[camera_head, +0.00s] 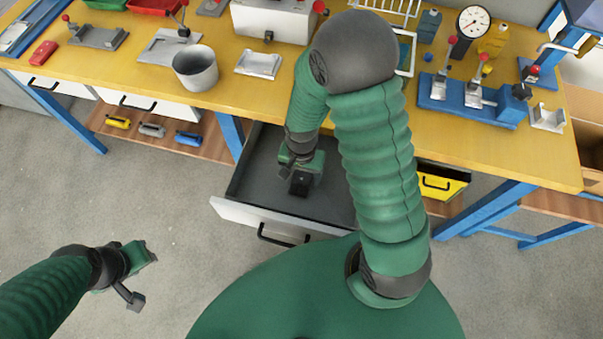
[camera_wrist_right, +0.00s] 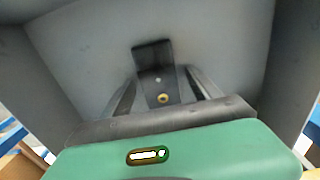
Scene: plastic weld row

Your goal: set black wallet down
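The open drawer (camera_head: 237,213) under the workbench has a bare grey floor. My right gripper (camera_head: 299,184) reaches down into it. In the right wrist view a small black piece, which looks like the black wallet (camera_wrist_right: 153,53), sits between the tips of the fingers of my right gripper (camera_wrist_right: 160,80), which close in on it from both sides. The drawer floor and walls surround it; whether the wallet touches the floor is unclear.
The yellow workbench (camera_head: 110,70) holds a grey bucket (camera_head: 195,70), a metal bracket (camera_head: 259,64), a blue clamp fixture (camera_head: 470,103) and a gauge (camera_head: 473,22). The drawer walls stand close around my right gripper.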

